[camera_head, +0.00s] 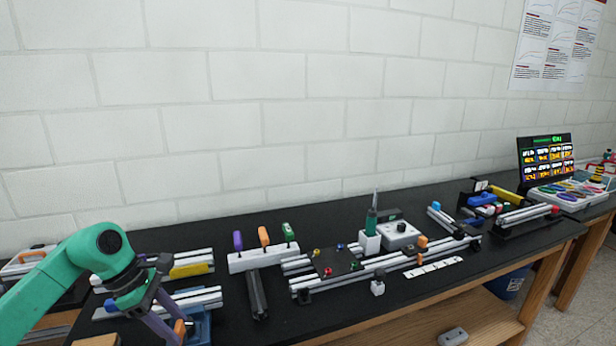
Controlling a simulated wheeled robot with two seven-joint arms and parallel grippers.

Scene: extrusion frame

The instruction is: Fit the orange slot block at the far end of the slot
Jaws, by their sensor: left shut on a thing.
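My left gripper (170,325) is at the lower left, pointing down in front of a short aluminium rail (205,301). It is shut on a small orange piece (180,328), which shows at its fingertips by a blue fixture (203,328). The piece's lower part and its contact with anything below are hard to see. Another orange block (422,241) is at the right part of the long slotted rails (390,262). I cannot tell from this view which orange piece is the slot block. My right gripper is out of view.
A white rack (240,263) holds purple, orange and green handles. A dark plate with coloured knobs (335,262) lies across the rails. The black table's front middle (345,315) is clear.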

